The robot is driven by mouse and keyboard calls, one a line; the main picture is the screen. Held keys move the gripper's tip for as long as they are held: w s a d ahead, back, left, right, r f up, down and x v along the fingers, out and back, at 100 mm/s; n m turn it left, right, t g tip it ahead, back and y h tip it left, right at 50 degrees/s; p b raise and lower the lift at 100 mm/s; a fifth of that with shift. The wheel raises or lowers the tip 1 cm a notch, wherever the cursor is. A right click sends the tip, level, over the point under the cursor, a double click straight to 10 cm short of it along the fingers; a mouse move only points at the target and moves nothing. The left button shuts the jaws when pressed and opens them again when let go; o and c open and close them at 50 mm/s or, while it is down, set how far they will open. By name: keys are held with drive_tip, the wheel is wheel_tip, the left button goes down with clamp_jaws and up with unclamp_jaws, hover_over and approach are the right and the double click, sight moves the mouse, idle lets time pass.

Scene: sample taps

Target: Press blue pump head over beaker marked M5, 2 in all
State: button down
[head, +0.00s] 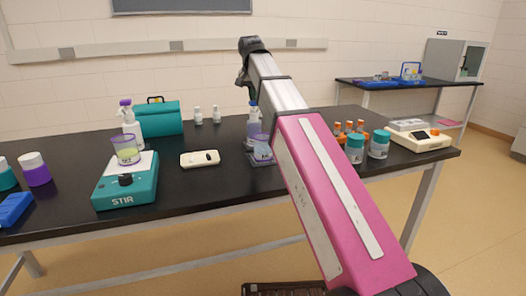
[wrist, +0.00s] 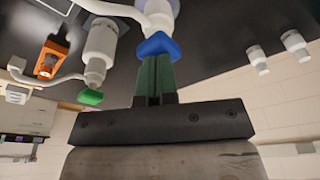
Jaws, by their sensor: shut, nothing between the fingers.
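A blue pump head (wrist: 158,44) shows in the wrist view, at the tips of my gripper (wrist: 154,68). The gripper's green fingers are shut with nothing between them; I cannot tell whether they touch the head. The white pump body and spout show beyond it. In the head view a small beaker (head: 262,149) stands on a dark base beside my arm, partly hidden by it, with a bluish bottle (head: 253,118) behind. Another beaker (head: 125,150) sits on the teal stirrer. Both beaker labels are too small to read surely. The gripper's fingertips are not clear in the head view.
A second pump with a green head (wrist: 90,97) and an orange device (wrist: 51,60) show at left in the wrist view. Teal-lidded jars (head: 379,145), a white balance (head: 420,137) and a pale handheld device (head: 200,159) stand on the black bench (head: 225,187).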

drive_tip(key=shift+f, duration=0.45)
drive_tip(key=shift+r, duration=1.55)
drive_tip(key=shift+f, duration=0.3)
